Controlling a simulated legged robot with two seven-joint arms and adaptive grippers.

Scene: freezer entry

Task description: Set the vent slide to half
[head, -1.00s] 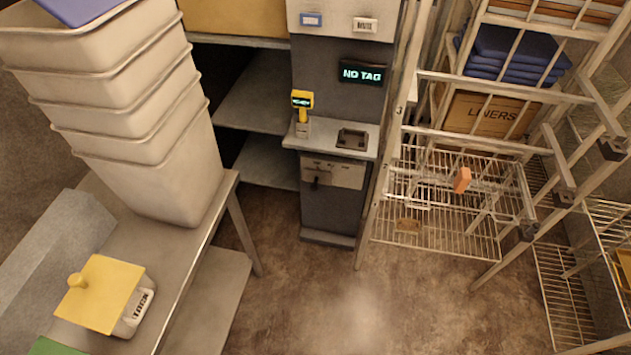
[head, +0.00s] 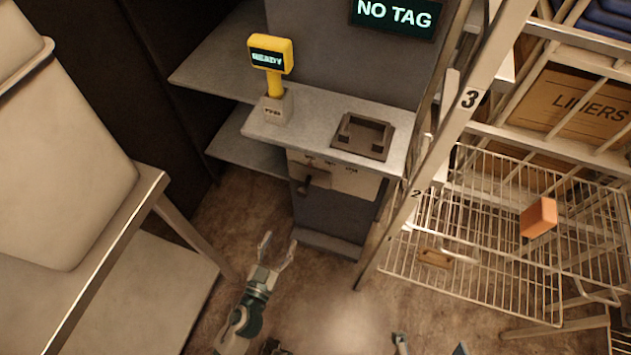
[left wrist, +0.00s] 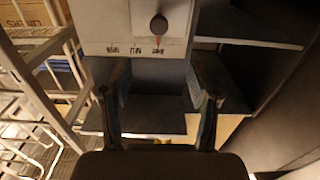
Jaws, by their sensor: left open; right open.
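The vent slide is a dark knob (head: 305,185) on a pale panel (head: 338,178) below the counter front. It sits at the panel's left end, under the leftmost of three small labels. In the left wrist view the panel appears upside down, with the knob (left wrist: 158,25) and a red mark at the rightmost label; the label words are too small to read surely. My left gripper (head: 277,250) is open and empty, below and in front of the panel, apart from the knob. My right gripper (head: 431,348) barely shows at the bottom edge, fingertips apart.
The counter (head: 318,118) holds a yellow reader (head: 270,56) showing READY and a dark cradle (head: 363,137). A wire rack with an orange block (head: 539,218) stands right. A metal table (head: 105,262) stands left. Floor before the panel is clear.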

